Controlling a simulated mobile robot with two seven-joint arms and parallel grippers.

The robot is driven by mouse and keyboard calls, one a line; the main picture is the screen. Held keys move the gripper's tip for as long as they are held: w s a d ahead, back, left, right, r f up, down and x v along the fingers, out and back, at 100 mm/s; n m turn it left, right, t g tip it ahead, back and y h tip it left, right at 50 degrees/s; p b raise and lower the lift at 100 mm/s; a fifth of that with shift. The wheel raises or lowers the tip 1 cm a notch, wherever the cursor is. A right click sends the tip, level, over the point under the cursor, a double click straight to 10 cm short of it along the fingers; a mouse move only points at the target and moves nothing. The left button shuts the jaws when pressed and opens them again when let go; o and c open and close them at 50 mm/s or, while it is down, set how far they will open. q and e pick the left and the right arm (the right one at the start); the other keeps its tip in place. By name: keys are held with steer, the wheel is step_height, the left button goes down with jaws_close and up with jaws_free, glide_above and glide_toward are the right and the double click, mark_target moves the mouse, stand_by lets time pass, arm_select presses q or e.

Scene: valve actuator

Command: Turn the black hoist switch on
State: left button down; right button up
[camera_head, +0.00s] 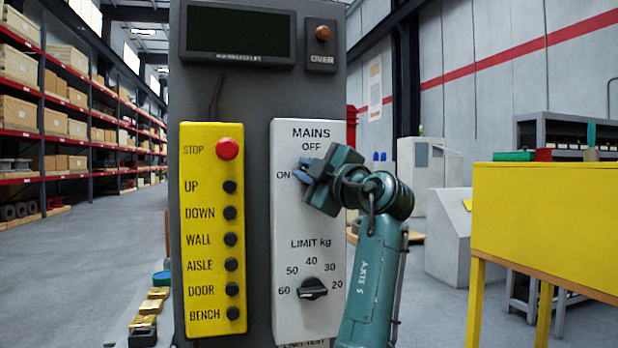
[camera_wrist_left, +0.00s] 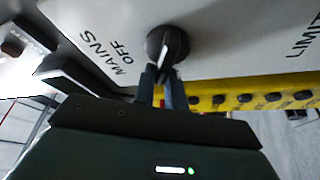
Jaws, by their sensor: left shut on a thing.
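The black MAINS switch (camera_wrist_left: 168,44) is a round knob with a raised grip on the white panel (camera_head: 283,236). In the wrist view the grip leans toward the yellow-panel side, not straight at OFF. In the head view my gripper hides the knob; the labels OFF above and ON to the left still show. My left gripper (camera_head: 302,172) is at the knob. In the wrist view its two narrow fingers (camera_wrist_left: 161,78) are closed on the knob's grip, covering part of it. My right gripper is in neither view.
Below is a black LIMIT kg knob (camera_head: 313,288). Left of it is a yellow button panel (camera_head: 203,240) with a red STOP button (camera_head: 228,148). A dark display (camera_head: 240,33) and an OVER lamp (camera_head: 323,33) sit above. A yellow bench (camera_head: 546,216) stands at right.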

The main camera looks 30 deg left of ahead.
arm_select(q)
steer(key=shift+f+n+g+h, duration=0.25)
steer(key=shift+n+g+h, duration=0.15)
steer(key=shift+n, duration=0.85)
steer(key=shift+f+n+g+h, duration=0.2)
steer(key=shift+n+g+h, duration=0.15)
steer(key=shift+n, duration=0.9)
steer(key=shift+p, duration=0.3)
steer(key=c, duration=1.4)
jaws_free()
steer(key=shift+a, duration=0.1)
steer(key=shift+c, duration=0.2)
steer(key=v, duration=1.3)
steer(key=shift+b, duration=0.45)
steer(key=shift+s, duration=0.1)
